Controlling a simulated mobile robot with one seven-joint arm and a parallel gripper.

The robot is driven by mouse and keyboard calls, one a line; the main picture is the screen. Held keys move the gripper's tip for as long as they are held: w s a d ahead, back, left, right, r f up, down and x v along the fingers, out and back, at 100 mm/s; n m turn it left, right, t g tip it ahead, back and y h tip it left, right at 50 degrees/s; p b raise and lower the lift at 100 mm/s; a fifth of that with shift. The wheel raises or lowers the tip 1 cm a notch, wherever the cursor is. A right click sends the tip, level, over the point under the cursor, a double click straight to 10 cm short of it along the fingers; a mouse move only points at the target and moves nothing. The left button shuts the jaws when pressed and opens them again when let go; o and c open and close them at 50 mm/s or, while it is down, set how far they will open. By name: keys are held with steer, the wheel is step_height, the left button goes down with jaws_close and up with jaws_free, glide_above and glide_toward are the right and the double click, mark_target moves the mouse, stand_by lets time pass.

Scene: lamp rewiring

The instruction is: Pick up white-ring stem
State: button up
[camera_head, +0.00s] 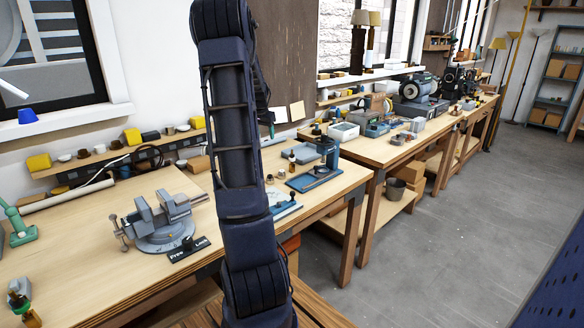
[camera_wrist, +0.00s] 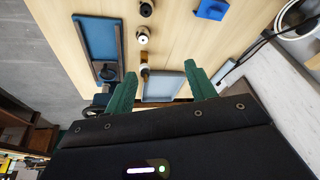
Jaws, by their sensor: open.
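In the wrist view, a small round piece with a pale whitish ring and dark centre (camera_wrist: 140,33) stands on the wooden bench top; it looks like the white-ring stem, though the ring is small to judge. A dark round piece (camera_wrist: 146,9) is just above it in the picture. A slim brass-and-dark piece (camera_wrist: 144,62) is below it, closer to my gripper. My gripper (camera_wrist: 162,78) has two green fingers spread wide apart, with nothing held between them. The pale-ringed piece lies beyond the fingertips, slightly left of the middle of the gap. In the head view, my arm hides part of the bench.
A blue-based press (camera_head: 315,178) stands on the bench, and its blue base (camera_wrist: 97,38) shows left in the wrist view. A grey-blue tray (camera_wrist: 165,87) lies between the fingers in the picture. A vise (camera_head: 160,225) stands left.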

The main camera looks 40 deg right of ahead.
steer(key=m+g+h, duration=0.1)
steer(key=m, duration=0.1)
glide_toward(292, 154)
steer(key=x, duration=0.5)
steer(key=shift+f, duration=0.45)
steer(key=shift+w+x, duration=0.1)
steer(key=shift+x, duration=1.2)
steer(key=shift+w+x, duration=0.15)
steer(key=shift+x, duration=1.15)
steer(key=shift+d+r, duration=0.15)
steer(key=shift+r, duration=0.05)
jaws_close()
